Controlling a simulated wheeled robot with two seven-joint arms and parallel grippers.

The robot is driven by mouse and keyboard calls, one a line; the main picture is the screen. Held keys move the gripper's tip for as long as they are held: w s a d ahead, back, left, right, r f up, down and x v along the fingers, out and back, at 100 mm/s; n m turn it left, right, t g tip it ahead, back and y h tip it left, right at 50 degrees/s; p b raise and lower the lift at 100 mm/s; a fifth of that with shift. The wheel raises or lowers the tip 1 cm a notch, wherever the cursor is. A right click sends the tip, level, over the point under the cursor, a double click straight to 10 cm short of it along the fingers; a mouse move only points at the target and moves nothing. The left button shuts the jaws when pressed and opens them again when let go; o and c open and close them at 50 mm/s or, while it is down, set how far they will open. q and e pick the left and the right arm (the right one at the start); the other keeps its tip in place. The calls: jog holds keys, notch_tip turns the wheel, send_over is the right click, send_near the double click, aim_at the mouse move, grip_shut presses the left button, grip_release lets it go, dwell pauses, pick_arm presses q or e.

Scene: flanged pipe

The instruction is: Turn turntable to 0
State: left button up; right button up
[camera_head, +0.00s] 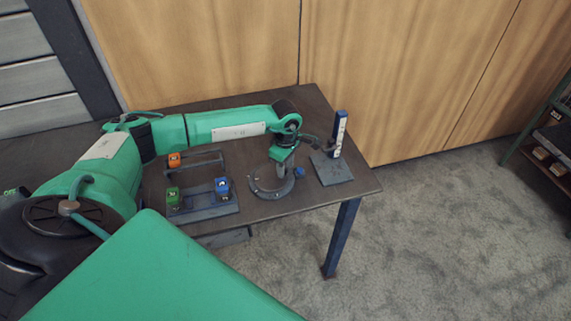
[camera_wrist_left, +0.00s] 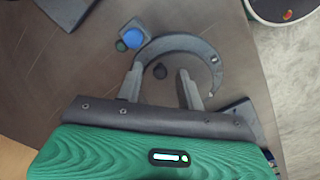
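A grey, curved, open-ring piece, apparently the turntable (camera_head: 268,194), stands on the table near its front edge. Contact with the ring cannot be told. No number shows legibly. My right gripper is not in view.
A blue post with a white scale (camera_head: 340,134) stands on a grey plate (camera_head: 332,170) right of the ring. A grey rack (camera_head: 205,212) with orange, green and blue blocks is to the left. The table (camera_head: 310,203) ends just in front.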

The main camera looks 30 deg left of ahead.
pick_arm(q)
grip_shut()
